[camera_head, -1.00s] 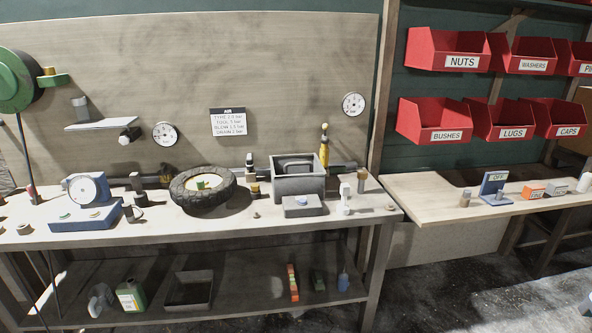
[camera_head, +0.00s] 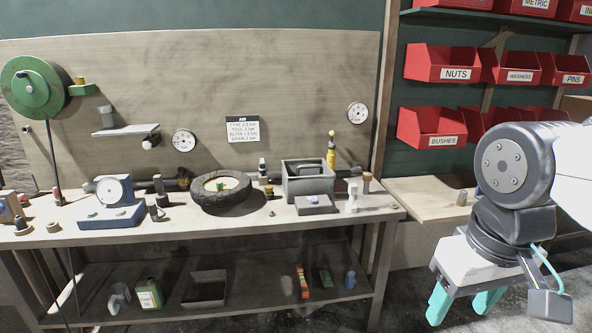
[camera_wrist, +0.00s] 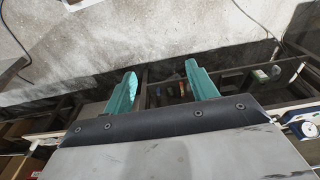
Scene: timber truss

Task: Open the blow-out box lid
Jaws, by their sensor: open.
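A grey box (camera_head: 291,186), the likely blow-out box, stands on the workbench right of the tire in the head view. A darker grey shape shows inside its rim; I cannot tell whether this is the lid. My gripper (camera_head: 462,303) has two teal fingers, spread apart and empty. It hangs at the lower right, clear of the box and the bench. The fingers also show apart in the wrist view (camera_wrist: 161,76).
A tire (camera_head: 222,205) lies left of the box, and a blue gauge stand (camera_head: 112,216) sits further left. A yellow-topped bottle (camera_head: 331,158) stands behind the box. A small white item (camera_head: 351,201) stands near its right. Red bins (camera_head: 440,66) hang at the right.

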